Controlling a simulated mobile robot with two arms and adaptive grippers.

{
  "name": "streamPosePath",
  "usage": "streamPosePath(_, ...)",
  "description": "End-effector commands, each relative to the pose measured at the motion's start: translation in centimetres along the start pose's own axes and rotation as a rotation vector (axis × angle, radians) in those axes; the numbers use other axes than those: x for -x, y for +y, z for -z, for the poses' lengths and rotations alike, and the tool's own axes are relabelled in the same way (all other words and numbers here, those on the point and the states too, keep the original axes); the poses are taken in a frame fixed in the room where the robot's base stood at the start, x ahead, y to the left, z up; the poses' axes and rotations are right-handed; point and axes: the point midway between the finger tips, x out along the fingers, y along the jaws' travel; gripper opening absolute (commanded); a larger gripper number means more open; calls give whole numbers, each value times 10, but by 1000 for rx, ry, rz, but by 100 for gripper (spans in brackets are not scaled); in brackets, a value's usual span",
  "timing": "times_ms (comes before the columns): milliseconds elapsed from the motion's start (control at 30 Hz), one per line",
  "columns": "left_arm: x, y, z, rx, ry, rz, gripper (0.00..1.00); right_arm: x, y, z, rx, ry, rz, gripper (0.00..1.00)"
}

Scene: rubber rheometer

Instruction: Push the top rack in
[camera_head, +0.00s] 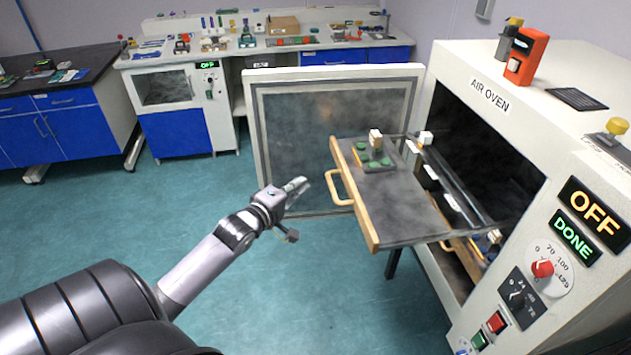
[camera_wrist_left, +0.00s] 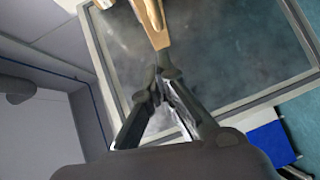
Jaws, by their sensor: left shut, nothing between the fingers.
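The top rack (camera_head: 405,205) is pulled out of the air oven (camera_head: 480,150). It is a grey tray with a wooden front edge and a wooden handle (camera_head: 338,188). Green pieces and a small block with a white top (camera_head: 375,140) sit on it. My left gripper (camera_head: 300,186) is shut and empty, just left of the handle; I cannot tell whether it touches. In the left wrist view my left gripper (camera_wrist_left: 158,82) points at the wooden part of the rack (camera_wrist_left: 150,22). My right gripper is not in view.
The oven door (camera_head: 335,110) stands open behind the rack. A lower rack (camera_head: 470,255) sits inside the oven. The oven's panel shows OFF (camera_head: 594,213) and DONE (camera_head: 573,236). The floor (camera_head: 200,200) left of the rack is clear.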

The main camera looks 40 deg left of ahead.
Motion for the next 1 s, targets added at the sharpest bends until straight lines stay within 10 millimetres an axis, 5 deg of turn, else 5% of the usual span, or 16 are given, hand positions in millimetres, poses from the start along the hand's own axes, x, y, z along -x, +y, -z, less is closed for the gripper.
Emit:
streamPosePath(300,-34,1,-24,1,0,0,0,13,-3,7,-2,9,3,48)
streamPosePath(1000,-47,3,-38,1,0,-3,0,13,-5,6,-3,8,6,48)
